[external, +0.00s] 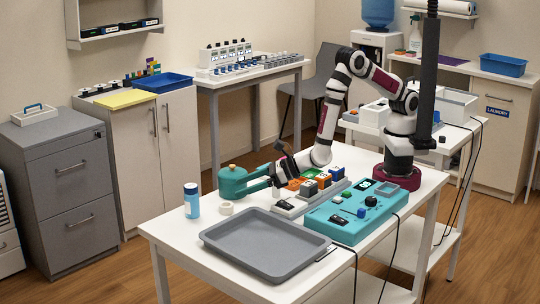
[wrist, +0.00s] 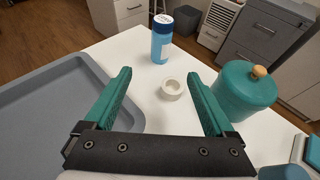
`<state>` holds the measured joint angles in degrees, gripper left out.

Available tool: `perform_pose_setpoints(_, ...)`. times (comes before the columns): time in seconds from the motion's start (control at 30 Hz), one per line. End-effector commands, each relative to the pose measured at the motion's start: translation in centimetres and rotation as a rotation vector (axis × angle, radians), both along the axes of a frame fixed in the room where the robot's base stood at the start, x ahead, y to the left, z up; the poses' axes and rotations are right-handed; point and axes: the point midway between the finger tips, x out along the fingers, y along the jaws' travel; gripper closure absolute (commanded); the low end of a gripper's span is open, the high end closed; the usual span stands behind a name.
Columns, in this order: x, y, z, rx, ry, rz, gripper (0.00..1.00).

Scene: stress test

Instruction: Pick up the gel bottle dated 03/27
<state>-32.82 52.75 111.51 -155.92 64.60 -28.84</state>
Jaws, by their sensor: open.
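A blue bottle (external: 191,203) with a white-and-blue cap stands upright near the left edge of the white table. In the wrist view the bottle (wrist: 161,45) stands beyond my fingertips, roughly in line with the gap between them. There is dark writing on its cap, too small to read, so I cannot tell its date. My gripper (wrist: 158,76) has teal fingers spread wide, with nothing held between them. In the external view my gripper (external: 252,182) is low over the table beside the teal pot, to the right of the bottle.
A white tape roll (wrist: 171,89) lies on the table between my gripper and the bottle. A teal pot (wrist: 245,90) with a wooden knob stands close to my right finger. A grey tray (external: 265,245) lies in front. A teal device (external: 345,225) stands to the right.

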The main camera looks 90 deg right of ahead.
Motion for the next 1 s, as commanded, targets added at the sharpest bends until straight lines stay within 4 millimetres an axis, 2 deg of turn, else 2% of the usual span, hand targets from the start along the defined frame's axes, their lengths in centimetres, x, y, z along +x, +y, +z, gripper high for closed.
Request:
perform_pose_setpoints(0.2,5.6,-0.6,-2.3,0.001,-0.002,-0.005,0.11)
perform_pose_setpoints(0.3,7.7,-0.7,-3.2,0.0,-0.001,-0.004,0.11)
perform_pose_setpoints(0.47,9.6,-0.8,-3.9,0.002,-0.002,-0.005,0.11)
perform_pose_setpoints(0.63,12.8,-0.9,-5.0,0.002,-0.002,-0.006,0.11)
perform_pose_setpoints(0.73,13.9,-1.0,-5.4,0.002,-0.001,-0.006,0.11)
perform_pose_setpoints(0.97,14.1,-1.0,-5.4,0.002,-0.001,-0.006,0.11)
perform_pose_setpoints(1.0,14.1,-1.0,-5.4,0.002,-0.001,-0.006,0.18)
